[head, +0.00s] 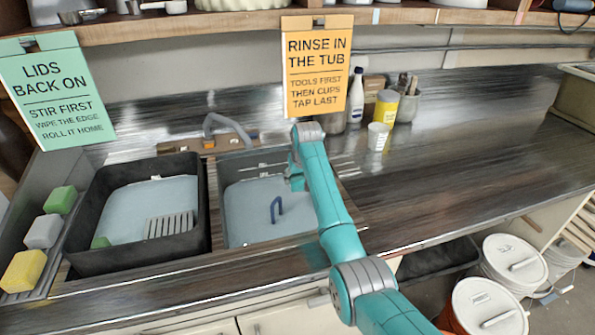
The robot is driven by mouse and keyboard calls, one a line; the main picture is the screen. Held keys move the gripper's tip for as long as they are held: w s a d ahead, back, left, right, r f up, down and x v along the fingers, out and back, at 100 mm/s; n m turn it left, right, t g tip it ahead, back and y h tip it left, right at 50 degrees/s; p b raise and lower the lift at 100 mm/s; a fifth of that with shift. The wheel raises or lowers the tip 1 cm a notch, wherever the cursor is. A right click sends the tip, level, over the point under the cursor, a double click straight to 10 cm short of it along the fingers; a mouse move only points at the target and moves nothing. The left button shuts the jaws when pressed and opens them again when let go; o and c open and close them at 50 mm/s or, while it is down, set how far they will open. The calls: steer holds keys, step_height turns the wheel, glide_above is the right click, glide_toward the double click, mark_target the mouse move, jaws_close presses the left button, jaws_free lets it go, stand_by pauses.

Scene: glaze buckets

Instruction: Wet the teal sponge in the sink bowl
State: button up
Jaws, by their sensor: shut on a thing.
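My arm reaches from the lower right over the right sink bowl (229,232), which holds pale blue water. Its wrist shows above the bowl's right side. The jaws are hidden behind my arm, so I cannot see what is between them. I cannot make out a clearly teal sponge. A green sponge (61,199), a pale grey sponge (44,231) and a yellow sponge (23,271) lie in a row on the left ledge. A dark blue hooked shape (277,208) shows in the bowl.
A black tub (204,205) left of the bowl holds water, a ribbed grey piece (168,225) and a small green piece (100,242). A grey tap (225,127) stands behind. A bottle (356,95), yellow can (386,107) and white cup (378,137) stand right. The right counter is clear.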

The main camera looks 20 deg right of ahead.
steer(key=shift+f, duration=5.9)
steer(key=shift+r, duration=0.1)
steer(key=shift+r, duration=7.55)
step_height(320, 180, up, 8)
steer(key=shift+f, duration=0.25)
